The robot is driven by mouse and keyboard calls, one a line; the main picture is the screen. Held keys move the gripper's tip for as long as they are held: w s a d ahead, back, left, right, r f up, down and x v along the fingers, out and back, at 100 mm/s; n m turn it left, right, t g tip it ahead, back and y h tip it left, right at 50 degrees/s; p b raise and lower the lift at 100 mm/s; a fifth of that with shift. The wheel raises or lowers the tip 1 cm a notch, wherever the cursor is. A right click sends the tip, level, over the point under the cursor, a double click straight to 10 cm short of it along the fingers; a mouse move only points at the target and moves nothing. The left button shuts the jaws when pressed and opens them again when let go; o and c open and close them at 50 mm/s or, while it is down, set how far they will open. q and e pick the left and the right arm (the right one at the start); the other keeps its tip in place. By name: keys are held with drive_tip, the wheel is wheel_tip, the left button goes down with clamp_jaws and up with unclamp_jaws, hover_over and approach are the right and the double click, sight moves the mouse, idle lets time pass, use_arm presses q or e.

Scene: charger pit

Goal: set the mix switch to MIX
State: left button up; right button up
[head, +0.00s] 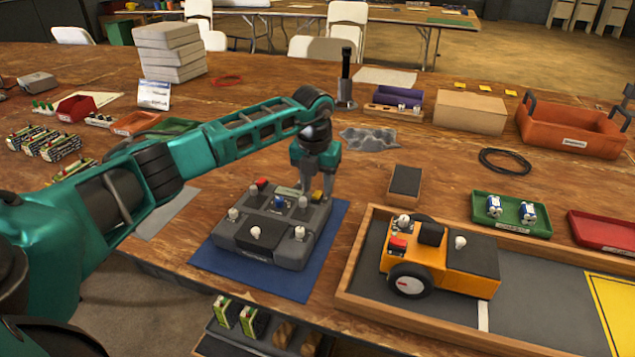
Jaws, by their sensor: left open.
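A dark grey control box (265,228) sits on a blue mat (212,252) near the table's front edge. Its top carries several white-tipped sticks or switches, a red cap (262,184), a blue cap (280,202) and a yellow piece (316,196). I cannot tell which of these is the mix switch, or its setting; the labels are too small to read. My left gripper (316,186) points down at the box's far right corner, fingers apart, close to the yellow piece. I cannot tell whether it touches anything. My right gripper is out of view.
An orange vehicle (435,262) stands in a wood-edged tray (352,287) right of the box. A small dark-topped block (404,182) lies behind it. Below the front edge is a shelf with small packs (237,318).

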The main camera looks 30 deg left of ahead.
sight(316, 194)
use_arm(q)
drive_tip(key=r, duration=0.4)
drive_tip(key=r+p, duration=0.1)
drive_tip(key=r, duration=0.1)
drive_tip(key=shift+s+r, duration=0.1)
drive_tip(key=shift+s, duration=0.25)
wheel_tip(316, 194, up, 7)
drive_tip(key=s, duration=0.1)
drive_tip(key=shift+d+f, duration=0.2)
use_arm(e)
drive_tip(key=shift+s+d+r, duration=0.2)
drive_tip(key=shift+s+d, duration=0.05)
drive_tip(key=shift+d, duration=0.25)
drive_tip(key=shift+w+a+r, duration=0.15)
